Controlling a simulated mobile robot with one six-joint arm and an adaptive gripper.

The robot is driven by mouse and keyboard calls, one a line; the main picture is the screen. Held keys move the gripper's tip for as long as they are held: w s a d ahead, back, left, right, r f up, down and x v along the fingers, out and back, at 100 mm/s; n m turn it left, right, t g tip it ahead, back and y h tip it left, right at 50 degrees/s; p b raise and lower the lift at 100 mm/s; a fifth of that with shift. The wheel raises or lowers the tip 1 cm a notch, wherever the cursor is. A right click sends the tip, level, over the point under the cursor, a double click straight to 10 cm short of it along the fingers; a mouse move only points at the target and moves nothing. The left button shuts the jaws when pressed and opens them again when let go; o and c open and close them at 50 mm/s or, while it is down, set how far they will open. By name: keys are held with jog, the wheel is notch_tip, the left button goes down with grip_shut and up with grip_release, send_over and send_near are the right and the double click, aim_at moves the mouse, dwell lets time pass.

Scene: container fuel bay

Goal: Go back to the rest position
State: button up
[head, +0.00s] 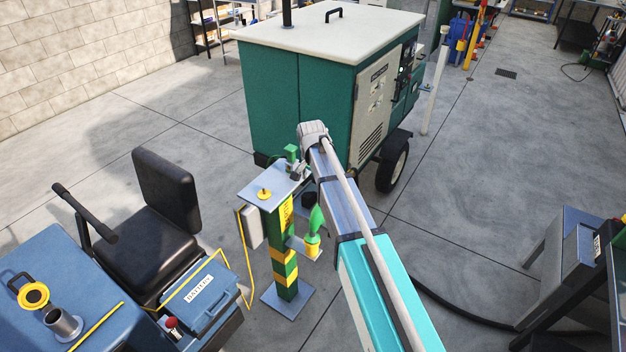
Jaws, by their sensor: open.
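My arm reaches from the lower right up to the fuel stand. My gripper (296,169) is small and partly hidden at the arm's end, over the right edge of the stand's grey top plate (257,188). It is open. A green upright piece (291,152) shows right beside it; I cannot tell whether they touch. A yellow cap-like piece (264,194) lies on the plate. Below, a green nozzle (316,219) stands in a yellow holder (312,245) on the stand's side, close to the left of my arm in the picture.
A green generator (300,105) on wheels stands just behind. At left is a blue vehicle (50,265) with a black seat (165,190), an open filler neck (63,323) and a black-and-yellow cap (34,296). A grey bench-like unit (570,265) stands right.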

dwell(0.6)
jog(key=s+d+n, duration=0.3)
jog(key=s+d, duration=0.3)
jog(key=s, duration=0.6)
jog(key=s+d+n, duration=0.3)
jog(key=s+d, duration=0.3)
jog(key=s, duration=0.7)
jog(key=shift+d+n+g+y, duration=0.25)
jog(key=shift+n+g+y, duration=0.05)
jog(key=shift+n+g, duration=0.1)
jog(key=c, duration=0.4)
jog(key=shift+a, duration=0.1)
